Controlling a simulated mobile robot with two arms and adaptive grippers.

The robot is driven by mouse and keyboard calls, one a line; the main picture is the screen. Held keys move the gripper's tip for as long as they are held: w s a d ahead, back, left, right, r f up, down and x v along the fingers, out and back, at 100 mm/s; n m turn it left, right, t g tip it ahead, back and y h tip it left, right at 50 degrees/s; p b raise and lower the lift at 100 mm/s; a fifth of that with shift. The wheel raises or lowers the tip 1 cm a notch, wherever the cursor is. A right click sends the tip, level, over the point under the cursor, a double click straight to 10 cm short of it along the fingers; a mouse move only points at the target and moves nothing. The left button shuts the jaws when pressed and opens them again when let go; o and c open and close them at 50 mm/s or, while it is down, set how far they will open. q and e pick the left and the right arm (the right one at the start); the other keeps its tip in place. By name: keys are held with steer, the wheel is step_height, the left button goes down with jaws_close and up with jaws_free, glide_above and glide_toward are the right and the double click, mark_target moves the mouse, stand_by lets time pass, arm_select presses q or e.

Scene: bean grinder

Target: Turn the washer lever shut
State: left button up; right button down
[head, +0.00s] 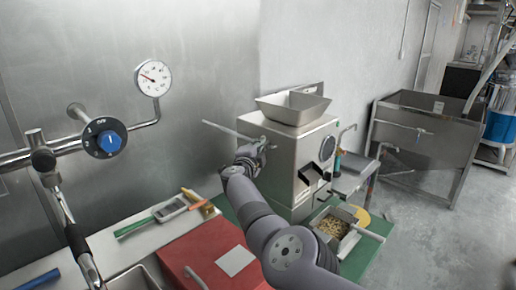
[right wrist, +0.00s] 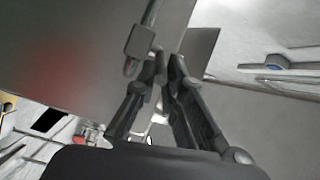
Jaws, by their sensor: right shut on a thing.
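My right gripper (head: 254,151) is at the left side of the grey bean grinder (head: 315,150). A thin pale lever or rod (head: 226,129) sticks out to the left there, just above the gripper. In the right wrist view the fingers of my right gripper (right wrist: 164,76) are close together beside a grey block on a rod (right wrist: 140,41), against a grey metal panel. They are shut on a thin part, seemingly this lever, mostly hidden between the fingertips. I cannot tell for sure that it is the washer lever. My left gripper is not in view.
A pipe with a blue dial knob (head: 109,141) and a round gauge (head: 152,78) is at left. A red box (head: 205,250) and a tray of beans (head: 336,229) stand in front. A steel sink (head: 420,135) is at right. Clear floor lies at far right.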

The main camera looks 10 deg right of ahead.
steer(key=c, duration=1.9)
jaws_free()
steer(key=shift+r, duration=0.3)
steer(key=shift+o, duration=1.2)
steer(key=shift+f, duration=0.2)
